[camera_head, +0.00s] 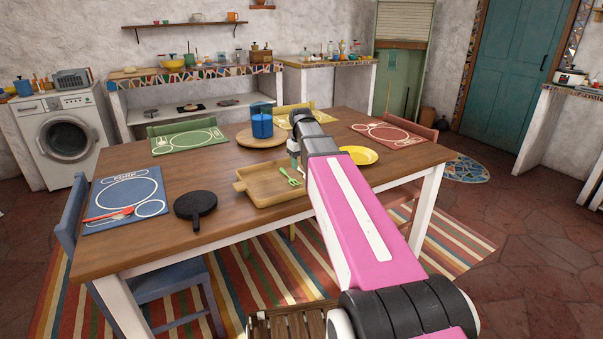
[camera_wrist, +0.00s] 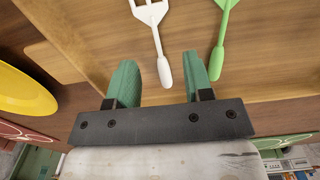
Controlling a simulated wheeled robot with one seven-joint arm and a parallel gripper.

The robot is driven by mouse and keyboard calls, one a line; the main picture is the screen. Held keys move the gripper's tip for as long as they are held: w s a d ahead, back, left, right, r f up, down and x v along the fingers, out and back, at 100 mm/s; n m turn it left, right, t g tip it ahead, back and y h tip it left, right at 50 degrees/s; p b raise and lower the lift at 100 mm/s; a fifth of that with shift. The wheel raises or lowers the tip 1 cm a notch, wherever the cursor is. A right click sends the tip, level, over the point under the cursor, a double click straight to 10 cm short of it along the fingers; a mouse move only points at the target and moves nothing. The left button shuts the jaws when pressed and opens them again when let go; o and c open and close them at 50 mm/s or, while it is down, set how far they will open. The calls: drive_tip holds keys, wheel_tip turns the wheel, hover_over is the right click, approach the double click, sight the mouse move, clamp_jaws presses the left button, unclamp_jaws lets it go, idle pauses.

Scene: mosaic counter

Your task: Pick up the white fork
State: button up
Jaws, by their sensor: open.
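The white fork (camera_wrist: 156,45) lies on the wooden tray (camera_head: 252,198), its tines at the top edge of the wrist view and its handle pointing down toward my gripper. My gripper (camera_wrist: 161,62) is open, and the handle's end shows between its two green fingers. I cannot tell the height gap between fingers and handle. A green utensil (camera_wrist: 220,45) lies just right of the right finger; in the head view it shows as a green fork (camera_head: 290,177). In the head view my gripper (camera_head: 294,155) is over the tray, and my arm hides the white fork.
A yellow plate (camera_head: 358,155) is right of the tray, and a blue mug (camera_head: 262,125) stands behind it. A black pan (camera_head: 195,205) lies to the left, near a blue placemat (camera_head: 105,188) with red utensils. Bare tabletop shows between the pan and the green placemat (camera_head: 187,141).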

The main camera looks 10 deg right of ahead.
wheel_tip(320, 180, down, 2)
drive_tip(key=shift+f, duration=0.1)
clamp_jaws()
